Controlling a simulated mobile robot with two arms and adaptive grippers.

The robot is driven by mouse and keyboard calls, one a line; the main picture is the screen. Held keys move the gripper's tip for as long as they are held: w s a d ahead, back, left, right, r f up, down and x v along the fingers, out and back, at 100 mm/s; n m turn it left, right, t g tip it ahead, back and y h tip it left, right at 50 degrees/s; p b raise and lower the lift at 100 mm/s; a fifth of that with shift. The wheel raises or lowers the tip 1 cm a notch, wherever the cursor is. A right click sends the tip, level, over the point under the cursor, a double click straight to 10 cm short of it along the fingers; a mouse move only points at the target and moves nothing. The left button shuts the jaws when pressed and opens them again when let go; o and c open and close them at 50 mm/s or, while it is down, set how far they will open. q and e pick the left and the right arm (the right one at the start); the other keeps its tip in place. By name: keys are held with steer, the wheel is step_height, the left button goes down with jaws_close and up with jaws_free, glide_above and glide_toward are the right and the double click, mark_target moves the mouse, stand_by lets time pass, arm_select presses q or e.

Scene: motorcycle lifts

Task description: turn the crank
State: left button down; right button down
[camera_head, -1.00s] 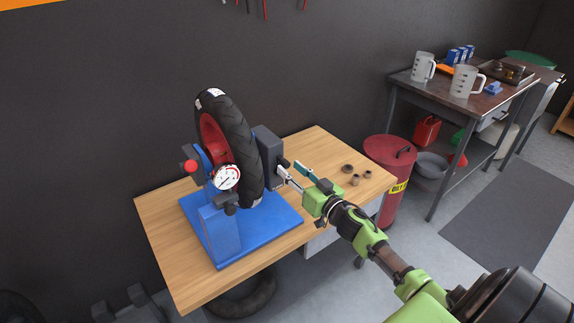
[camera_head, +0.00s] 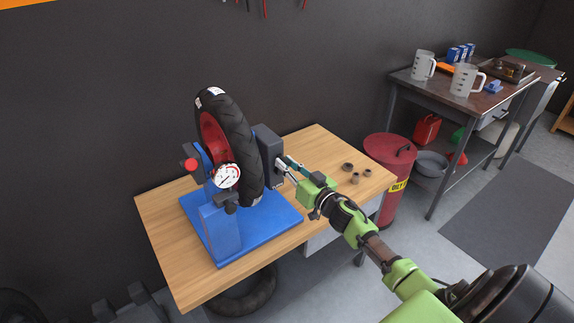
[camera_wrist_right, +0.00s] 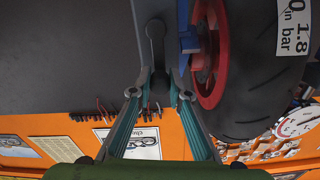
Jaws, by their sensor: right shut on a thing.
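A wheel balancing stand with a black tire (camera_head: 238,135) on a red rim stands on a blue base (camera_head: 285,214). A dark grey box (camera_head: 266,145) is on the wheel's right side. The crank, a dark grey arm with a round end (camera_wrist_right: 155,30), shows in the right wrist view; in the head view it is mostly hidden by the fingers. My right gripper (camera_head: 281,163) reaches in from the lower right beside the box. In the wrist view its teal fingers (camera_wrist_right: 160,92) are closed around the crank's lower end. My left gripper is out of view.
A round white dial (camera_head: 227,175) sits at the front of the stand. A red drum (camera_head: 388,155) stands right of the table, with a workbench (camera_head: 410,80) behind it.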

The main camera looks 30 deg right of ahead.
steer(key=shift+d+r+m+p, duration=0.1)
steer(key=shift+d+m+p, duration=0.5)
steer(key=shift+m+p, duration=0.4)
steer(key=d+m+p, duration=0.1)
steer(key=m, duration=0.2)
steer(key=shift+d, duration=0.15)
step_height(320, 180, down, 9)
steer(key=d+m+b, duration=0.2)
steer(key=m+b, duration=1.1)
steer(key=m, duration=0.6)
steer(key=shift+d+b, duration=0.25)
steer(key=shift+b, duration=0.15)
steer(key=shift+m, duration=0.3)
